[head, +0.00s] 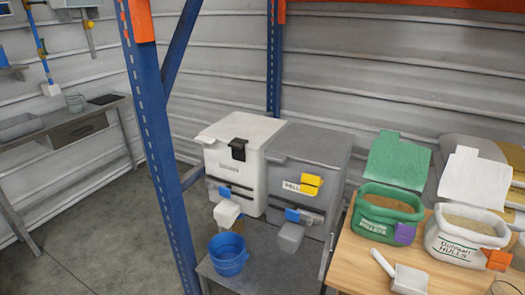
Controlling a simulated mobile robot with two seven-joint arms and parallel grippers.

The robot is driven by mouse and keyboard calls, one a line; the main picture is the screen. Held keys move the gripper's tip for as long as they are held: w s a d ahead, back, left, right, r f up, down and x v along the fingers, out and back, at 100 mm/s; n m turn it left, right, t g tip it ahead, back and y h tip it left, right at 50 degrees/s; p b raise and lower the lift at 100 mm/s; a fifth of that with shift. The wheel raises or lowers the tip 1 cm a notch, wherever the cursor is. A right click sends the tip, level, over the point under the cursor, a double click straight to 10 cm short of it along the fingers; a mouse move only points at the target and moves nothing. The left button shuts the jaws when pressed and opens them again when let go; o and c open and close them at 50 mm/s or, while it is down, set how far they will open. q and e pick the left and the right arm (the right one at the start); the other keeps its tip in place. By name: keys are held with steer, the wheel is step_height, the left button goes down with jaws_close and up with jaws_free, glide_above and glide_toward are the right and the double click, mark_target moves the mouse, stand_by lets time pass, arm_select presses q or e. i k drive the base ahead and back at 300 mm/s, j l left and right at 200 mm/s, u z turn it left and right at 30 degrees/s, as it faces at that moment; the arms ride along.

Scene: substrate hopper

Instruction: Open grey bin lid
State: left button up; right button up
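The grey bin (333,178) stands on a low grey shelf right of a white bin (224,166). Its grey lid (312,143) lies down over the top and looks closed. A yellow latch piece (311,184) sits on the grey bin's upper front, beside a partly hidden label. A blue tab (298,215) and a grey spout (290,238) are lower on its front. Neither of my grippers shows in the head view.
A blue rack post (158,150) rises left of the bins. A blue bucket (228,254) stands on the shelf (270,279) before the white bin. A wooden table (365,262) at right holds open green (375,218) and white sacks (450,239) and a white scoop (409,280).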

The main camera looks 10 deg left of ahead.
mark_target(329, 149)
steer(key=i+j, duration=0.65)
steer(key=j, duration=0.2)
